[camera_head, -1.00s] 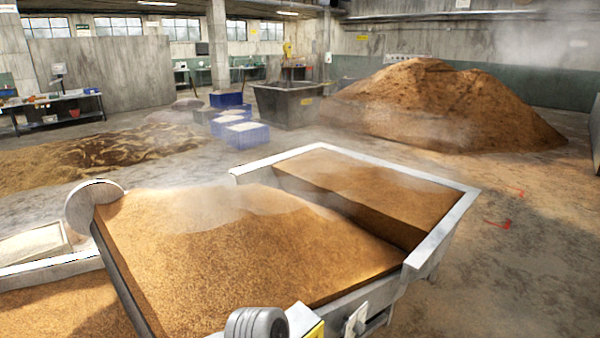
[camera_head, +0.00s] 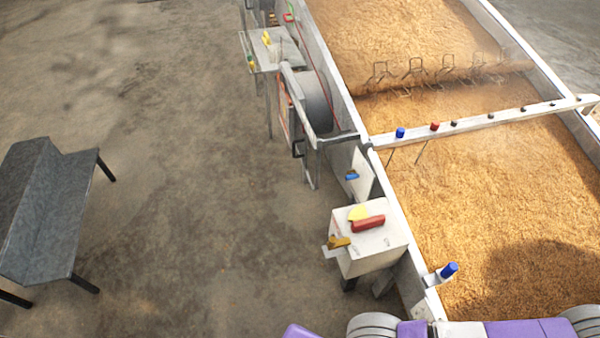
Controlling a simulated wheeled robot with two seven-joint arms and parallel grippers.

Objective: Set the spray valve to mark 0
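A white box (camera_head: 368,243) stands against the outer left wall of the grain bed. On its top are a red lever-like part (camera_head: 368,224) and a yellow sector-shaped plate (camera_head: 357,212). A yellow-brown part (camera_head: 339,242) sticks out on its left side. I cannot tell for sure which part is the spray valve, and no mark numbers are readable. Purple and grey parts of my own body show along the bottom edge. Neither gripper's fingers are in view.
The long grain bed (camera_head: 408,231) fills the right side. A crossbar (camera_head: 487,119) with blue and red knobs spans it. A wheel or drum (camera_head: 316,101) and a small side table (camera_head: 268,52) stand along its left. A dark bench (camera_head: 48,210) is at far left. The floor between is clear.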

